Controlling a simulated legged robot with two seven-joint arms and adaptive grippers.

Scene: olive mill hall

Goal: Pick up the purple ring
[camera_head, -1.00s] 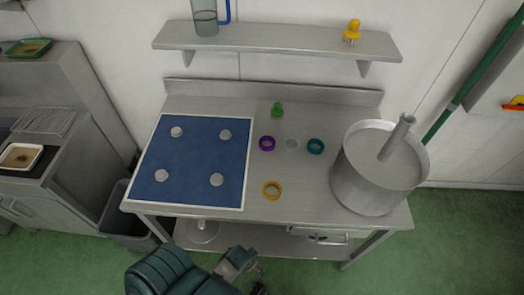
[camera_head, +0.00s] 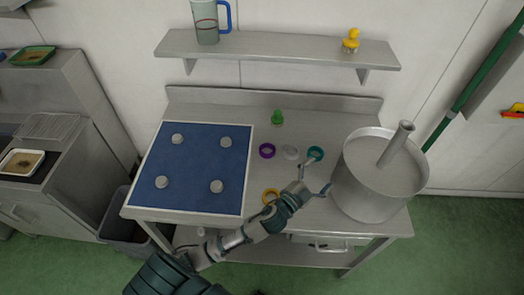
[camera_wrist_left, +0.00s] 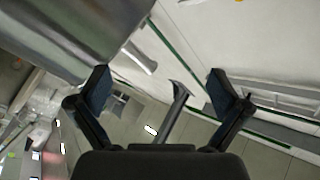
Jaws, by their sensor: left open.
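The purple ring (camera_head: 267,151) lies flat on the steel table, just right of the blue mat. My left gripper (camera_head: 317,175) is open and empty over the table, to the right of the purple ring and beside the large pot. In the left wrist view its two fingers (camera_wrist_left: 165,92) are spread with nothing between them. The purple ring does not show in that view. My right gripper is not in view.
A clear ring (camera_head: 291,152) and a teal ring (camera_head: 315,153) lie right of the purple one. A yellow ring (camera_head: 270,196) is partly hidden by my arm. The blue mat (camera_head: 196,158) bears several grey knobs. The large pot (camera_head: 350,185) stands right.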

